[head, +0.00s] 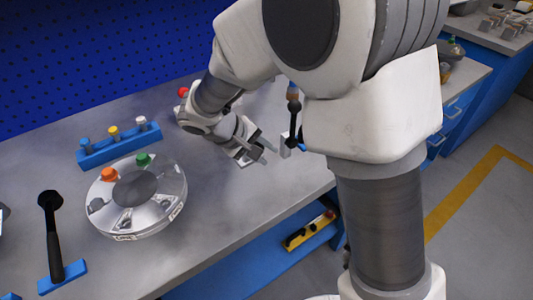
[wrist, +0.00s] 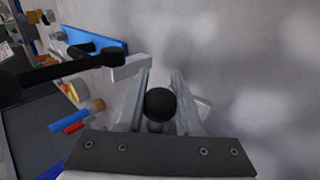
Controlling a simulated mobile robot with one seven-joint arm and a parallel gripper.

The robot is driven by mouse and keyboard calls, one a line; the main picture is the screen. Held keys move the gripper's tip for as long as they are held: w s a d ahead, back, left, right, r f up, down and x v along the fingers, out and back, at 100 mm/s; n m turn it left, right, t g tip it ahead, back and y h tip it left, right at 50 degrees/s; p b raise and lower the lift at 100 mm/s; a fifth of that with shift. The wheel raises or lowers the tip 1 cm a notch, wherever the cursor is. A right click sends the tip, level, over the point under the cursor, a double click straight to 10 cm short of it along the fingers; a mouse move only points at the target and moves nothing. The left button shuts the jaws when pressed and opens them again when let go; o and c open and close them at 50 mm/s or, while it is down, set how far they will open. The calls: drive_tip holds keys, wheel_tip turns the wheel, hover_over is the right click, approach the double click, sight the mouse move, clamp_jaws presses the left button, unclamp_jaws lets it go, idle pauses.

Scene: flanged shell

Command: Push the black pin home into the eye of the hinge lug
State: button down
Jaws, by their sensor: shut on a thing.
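My gripper (head: 262,152) is over the middle of the bench, fingers pointing down and to the right in the head view. In the wrist view my gripper (wrist: 160,92) is shut on the black pin, whose round black head (wrist: 160,104) shows between the two fingers. The rest of the pin is hidden below its head. I cannot make out the hinge lug or its eye for sure. A pale grey block (wrist: 130,68) is beside the left fingertip in the wrist view. Whether the pin is in an eye cannot be told.
A round metal flanged shell (head: 176,203) with orange and green knobs is to the left on the bench. Behind it is a blue rack (head: 97,160) with several plugs. A black-handled tool (head: 54,245) stands at far left; another (head: 294,118) stands close right of my gripper.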

drive_tip(key=shift+w+a, duration=0.3)
drive_tip(key=shift+w, duration=0.1)
drive_tip(key=shift+c, duration=2.4)
unclamp_jaws()
drive_tip(key=p+v, duration=0.3)
drive_tip(key=v, duration=1.4)
drive_tip(key=shift+r+p, duration=0.3)
drive_tip(key=shift+p, duration=0.05)
drive_tip(key=shift+s, duration=0.1)
drive_tip(key=s+d+r+m+y+p, duration=0.2)
drive_tip(key=s+d+r+p, duration=0.1)
drive_tip(key=d, duration=0.4)
drive_tip(key=s+d+r+m+t+y+p, duration=0.1)
drive_tip(key=s+d+r+m+y+p, duration=0.1)
drive_tip(key=s+d+r+p, duration=0.2)
drive_tip(key=s+d+r+m+y+p, duration=0.2)
drive_tip(key=s+d+r+p, duration=0.2)
drive_tip(key=s+d+r, duration=0.3)
drive_tip(key=d+r, duration=0.1)
drive_tip(key=d, duration=0.3)
drive_tip(key=shift+s+d+r+m, duration=0.25)
drive_tip(key=shift+d+r+m, duration=0.05)
drive_tip(key=shift+d+m, duration=0.1)
